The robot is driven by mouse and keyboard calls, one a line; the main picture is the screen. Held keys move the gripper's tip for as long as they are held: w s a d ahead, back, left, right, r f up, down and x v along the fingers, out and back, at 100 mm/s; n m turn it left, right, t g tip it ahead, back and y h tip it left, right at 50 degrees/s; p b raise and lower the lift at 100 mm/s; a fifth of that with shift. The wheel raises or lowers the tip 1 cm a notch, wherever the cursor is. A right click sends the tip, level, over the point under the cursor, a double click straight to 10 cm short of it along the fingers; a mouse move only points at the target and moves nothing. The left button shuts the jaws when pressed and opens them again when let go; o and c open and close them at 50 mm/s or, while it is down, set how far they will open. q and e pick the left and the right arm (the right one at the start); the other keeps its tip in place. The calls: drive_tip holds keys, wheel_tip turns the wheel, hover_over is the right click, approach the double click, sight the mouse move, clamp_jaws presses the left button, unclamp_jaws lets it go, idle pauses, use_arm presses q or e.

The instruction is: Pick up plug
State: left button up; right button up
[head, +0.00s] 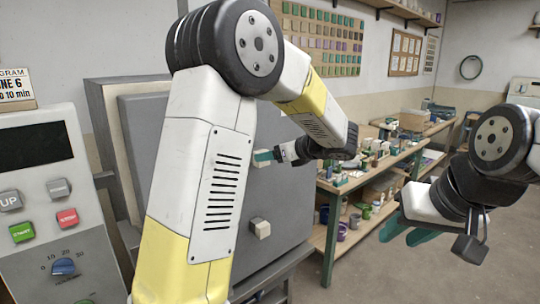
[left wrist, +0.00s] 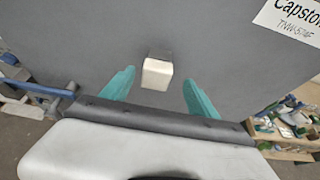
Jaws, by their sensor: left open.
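Two pale block-shaped plugs stick out of the grey kiln door in the head view. The upper plug (head: 261,163) is beside my left gripper's teal fingertips (head: 264,156), and the lower plug (head: 260,228) is below it. In the left wrist view a cream-white plug (left wrist: 157,74) shows against the grey door, in the gap between the two spread fingers of my left gripper (left wrist: 159,88). The fingers do not close on it. My right gripper (head: 407,230) hangs at the right of the head view, its teal fingers apart with nothing seen between them.
The kiln door (head: 215,185) fills the space behind my left arm. A control panel (head: 50,195) with buttons and a dial stands at the left. A workbench (head: 370,165) crowded with small items stands to the right. Open floor (head: 370,270) lies below my right gripper.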

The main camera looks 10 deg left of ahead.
use_arm(q)
drive_tip(key=x, duration=0.6)
drive_tip(key=shift+s+a, duration=0.1)
drive_tip(key=shift+s, duration=0.05)
clamp_jaws()
drive_tip(key=shift+s+r, duration=0.1)
drive_tip(key=s+d, duration=1.1)
drive_tip(key=d, duration=0.3)
drive_tip(key=shift+d, duration=0.15)
